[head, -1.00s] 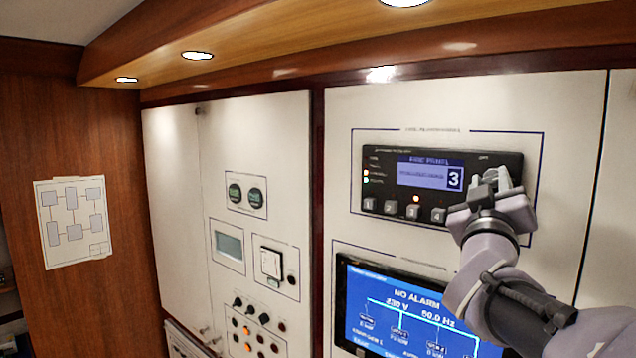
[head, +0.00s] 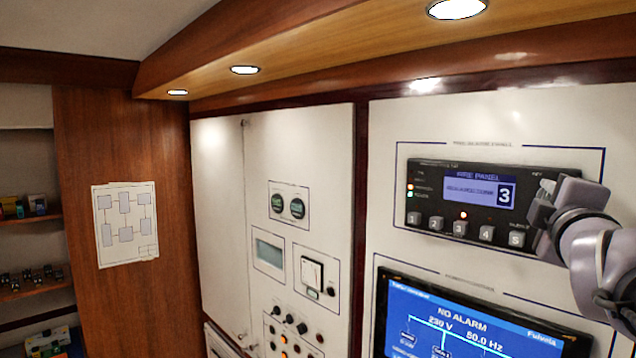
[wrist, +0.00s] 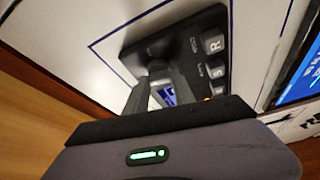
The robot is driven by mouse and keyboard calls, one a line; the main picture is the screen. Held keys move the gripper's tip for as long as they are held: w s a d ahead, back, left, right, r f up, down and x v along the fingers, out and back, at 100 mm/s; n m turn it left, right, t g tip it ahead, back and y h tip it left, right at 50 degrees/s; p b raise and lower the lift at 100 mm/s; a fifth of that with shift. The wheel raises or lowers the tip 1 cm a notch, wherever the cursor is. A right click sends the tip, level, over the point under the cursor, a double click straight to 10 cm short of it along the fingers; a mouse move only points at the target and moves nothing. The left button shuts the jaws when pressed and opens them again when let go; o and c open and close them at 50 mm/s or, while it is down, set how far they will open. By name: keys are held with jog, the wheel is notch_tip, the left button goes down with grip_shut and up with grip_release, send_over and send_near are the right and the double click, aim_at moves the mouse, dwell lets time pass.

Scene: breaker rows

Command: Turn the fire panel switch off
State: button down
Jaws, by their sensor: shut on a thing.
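The fire panel (head: 440,172) is a black unit on the white wall, with a small lit display showing a 3 and a row of numbered grey buttons. My gripper (head: 543,198) is at the right end of this panel, in front of its face. In the wrist view my gripper (wrist: 158,72) is shut on a small dark switch knob at the end of the panel (wrist: 188,36). The fingers hide most of the knob, so its exact angle cannot be told. The right end of the panel is hidden behind my gripper in the head view.
A blue screen (head: 445,318) reading NO ALARM sits just below the panel. A cabinet door with gauges (head: 289,206) and knobs (head: 289,318) is to the left. A wooden overhang with lamps (head: 456,8) runs above. Shelves (head: 32,218) stand at far left.

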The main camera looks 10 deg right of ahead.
jog(key=shift+r+n+g+p, duration=0.2)
jog(key=shift+n+g+p, duration=0.2)
jog(key=shift+n+p, duration=0.75)
jog(key=shift+f+y, duration=0.15)
jog(key=shift+y, duration=0.15)
jog(key=c, duration=1.1)
grip_release()
jog(key=p+v, duration=0.7)
jog(key=v, duration=1)
jog(key=shift+s+a, duration=0.15)
jog(key=shift+s, duration=0.05)
